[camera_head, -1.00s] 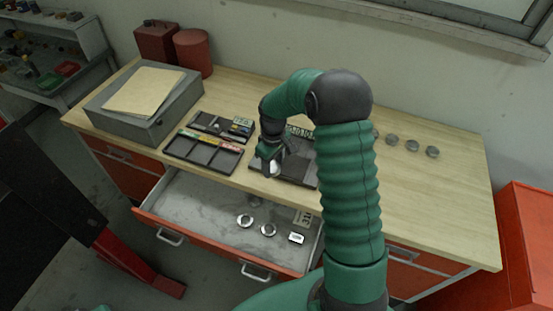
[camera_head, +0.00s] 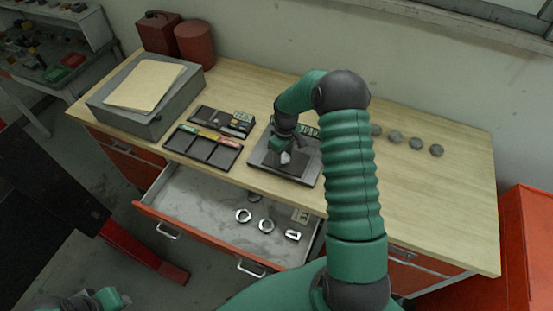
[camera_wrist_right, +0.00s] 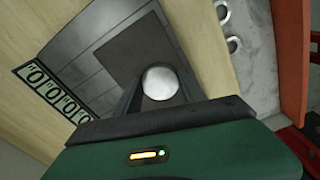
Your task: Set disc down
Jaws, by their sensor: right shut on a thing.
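My right gripper (camera_head: 285,154) is shut on a round silver disc (camera_wrist_right: 160,83), which shows between its two dark fingers in the right wrist view. The disc (camera_head: 285,158) is small and partly covered in the head view. The gripper and disc are over the dark grey tray (camera_head: 300,179) at the middle of the workbench. In the right wrist view the tray (camera_wrist_right: 97,33) has a dark square recess beyond the disc. I cannot tell whether the disc touches the tray. My left gripper (camera_head: 108,299) is at the bottom left, far from the bench; its fingers are unclear.
An open drawer (camera_head: 200,207) below the bench edge holds several metal parts. A dark divided tray (camera_head: 203,150) lies left of the gripper. A grey case (camera_head: 120,117) stands farther left. Several grey discs (camera_head: 396,137) lie in a row on the right. The right bench top is mostly clear.

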